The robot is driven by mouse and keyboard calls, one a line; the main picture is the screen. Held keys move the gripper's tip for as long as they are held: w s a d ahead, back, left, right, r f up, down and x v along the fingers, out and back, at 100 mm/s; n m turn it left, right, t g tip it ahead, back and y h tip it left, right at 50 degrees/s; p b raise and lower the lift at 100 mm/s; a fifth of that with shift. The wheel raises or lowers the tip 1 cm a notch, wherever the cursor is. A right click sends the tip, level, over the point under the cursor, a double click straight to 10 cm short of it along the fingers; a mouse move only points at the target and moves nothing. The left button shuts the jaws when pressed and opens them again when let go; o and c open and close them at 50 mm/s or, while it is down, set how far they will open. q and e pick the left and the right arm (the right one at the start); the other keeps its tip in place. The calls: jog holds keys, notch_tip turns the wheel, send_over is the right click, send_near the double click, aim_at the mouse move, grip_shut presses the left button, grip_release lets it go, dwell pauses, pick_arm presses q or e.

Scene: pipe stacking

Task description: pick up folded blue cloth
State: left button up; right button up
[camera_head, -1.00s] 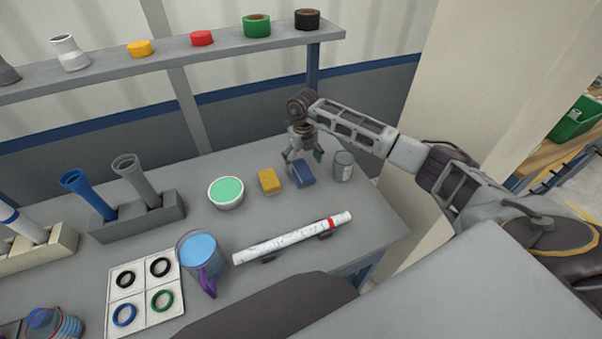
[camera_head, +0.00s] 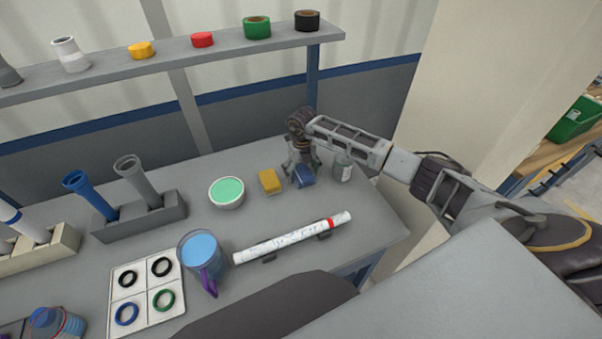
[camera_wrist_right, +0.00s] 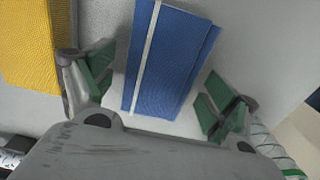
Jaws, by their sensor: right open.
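The folded blue cloth (camera_head: 305,178) lies on the grey bench between a yellow sponge-like block and a grey can. In the right wrist view the blue cloth (camera_wrist_right: 168,62) has a pale band along it and sits between the open green-padded fingers. My right gripper (camera_head: 301,175) is open, low over the cloth, with a finger on each side of it. In the right wrist view the gripper (camera_wrist_right: 160,95) shows a gap between each finger pad and the cloth. The gripper partly hides the cloth in the head view. My left gripper is not in view.
The yellow block (camera_head: 269,181) lies close to the left of the cloth and the can (camera_head: 343,167) stands close to the right. A green-filled bowl (camera_head: 226,193) is farther left. A white pipe (camera_head: 293,238) lies in front. A shelf (camera_head: 180,64) runs above.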

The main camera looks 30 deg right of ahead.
aim_at(302, 172)
dwell(0.3)
jog(key=shift+c, duration=0.4)
jog(key=c, duration=1)
jog(key=shift+r, duration=0.1)
jog(key=shift+c, duration=0.2)
notch_tip(302, 172, up, 10)
jog(key=shift+b, duration=0.45)
jog(key=o, duration=0.5)
jog(key=c, duration=0.4)
